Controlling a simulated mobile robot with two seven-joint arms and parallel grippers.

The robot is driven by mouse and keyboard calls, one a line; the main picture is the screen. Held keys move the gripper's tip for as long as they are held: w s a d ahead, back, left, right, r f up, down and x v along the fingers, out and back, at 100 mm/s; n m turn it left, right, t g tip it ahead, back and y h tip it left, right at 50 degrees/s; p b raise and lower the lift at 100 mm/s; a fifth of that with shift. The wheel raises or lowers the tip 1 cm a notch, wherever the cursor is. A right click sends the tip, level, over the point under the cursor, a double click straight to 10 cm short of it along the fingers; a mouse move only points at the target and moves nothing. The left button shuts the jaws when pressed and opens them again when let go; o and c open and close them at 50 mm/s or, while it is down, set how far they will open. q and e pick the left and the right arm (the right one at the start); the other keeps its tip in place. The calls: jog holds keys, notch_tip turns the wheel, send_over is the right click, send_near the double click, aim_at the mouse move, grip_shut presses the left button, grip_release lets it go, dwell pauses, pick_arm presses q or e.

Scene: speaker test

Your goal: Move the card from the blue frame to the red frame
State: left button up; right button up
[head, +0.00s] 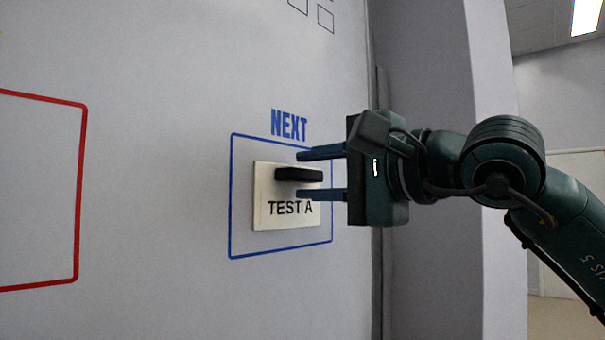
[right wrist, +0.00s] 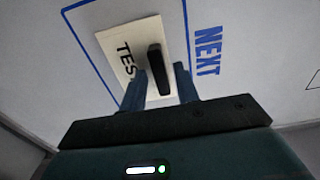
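The card (head: 268,218) is cream with the words TEST A and a black bar handle (head: 299,175). It sits on the wall inside the blue frame (head: 231,200), under the word NEXT. The red frame (head: 79,190) is at the left edge of the head view, partly cut off, and its visible part is empty. My right gripper (head: 300,174) is open, one finger above the handle and one below, with gaps to it. In the right wrist view the card (right wrist: 114,46) and its handle (right wrist: 158,68) show, the handle between the fingertips (right wrist: 166,78). My left gripper is out of view.
The wall (head: 150,190) between the two frames is bare. Small black outlined squares (head: 325,18) are high on the wall. A grey pillar (head: 430,60) stands to the right of the wall, behind my right arm.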

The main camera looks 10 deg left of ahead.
grip_shut()
dwell(0.5)
